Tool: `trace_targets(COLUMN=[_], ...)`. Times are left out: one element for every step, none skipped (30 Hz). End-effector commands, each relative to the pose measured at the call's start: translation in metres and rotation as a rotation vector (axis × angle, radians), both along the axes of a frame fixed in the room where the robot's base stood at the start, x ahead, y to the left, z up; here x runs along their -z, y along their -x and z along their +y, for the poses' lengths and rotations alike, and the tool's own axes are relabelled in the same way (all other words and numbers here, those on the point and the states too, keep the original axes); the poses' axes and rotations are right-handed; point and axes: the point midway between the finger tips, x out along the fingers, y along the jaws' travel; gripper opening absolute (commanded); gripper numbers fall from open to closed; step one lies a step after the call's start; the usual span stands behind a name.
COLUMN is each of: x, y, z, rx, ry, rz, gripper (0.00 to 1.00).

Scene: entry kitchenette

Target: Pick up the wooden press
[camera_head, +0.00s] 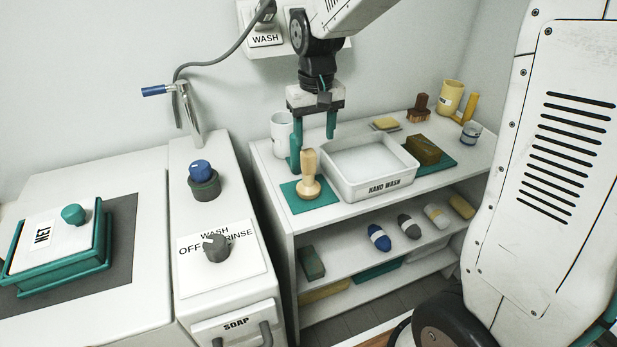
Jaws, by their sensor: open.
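The wooden press (309,177) is a pale wooden tool with a knob-like top and a wider round foot. It stands upright on a teal mat (295,204) at the left front of the white shelf top. My gripper (313,156) points down from above with its teal fingers spread apart. The left finger comes down just left of and behind the press's top. The right finger ends higher in the picture, over the basin's back left. I cannot tell whether a finger touches the press.
A white basin marked HAND WASH (370,188) stands right beside the press. A white cup (282,133) is behind it. A brown block (424,149), a brush (419,107) and a yellow cup (451,97) are farther right. The soap cabinet with a knob (216,247) stands left.

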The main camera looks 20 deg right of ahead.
Motion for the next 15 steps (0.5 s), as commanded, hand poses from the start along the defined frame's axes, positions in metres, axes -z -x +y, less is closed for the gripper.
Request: trace_targets(x=[0.010,0.015,0.019,0.022,0.025,0.029,0.031,0.034,0.039,0.042,0.046,0.050,0.054,0.057,0.061], y=[-0.011,-0.016,-0.022,-0.025,-0.027,-0.029,-0.030,-0.031,-0.031,-0.031,-0.031,-0.031,-0.031,-0.030,-0.029], z=[0.002,0.003,0.004,0.004,0.005,0.005,0.005,0.005,0.006,0.006,0.005,0.005,0.005,0.005,0.005], rx=[0.000,0.000,0.000,0.000,0.000,0.000,0.000,0.000,0.000,0.000,0.000,0.000,0.000,0.000,0.000], ry=[0.000,0.000,0.000,0.000,0.000,0.000,0.000,0.000,0.000,0.000,0.001,0.001,0.000,0.000,0.001], rz=[0.009,0.010,0.011,0.012,0.013,0.014,0.015,0.015,0.015,0.015,0.016,0.016,0.015,0.015,0.015], gripper=[0.56,0.56,0.56,0.56,0.56,0.56,0.56,0.56,0.56,0.56,0.56,0.56,0.56,0.56,0.56])
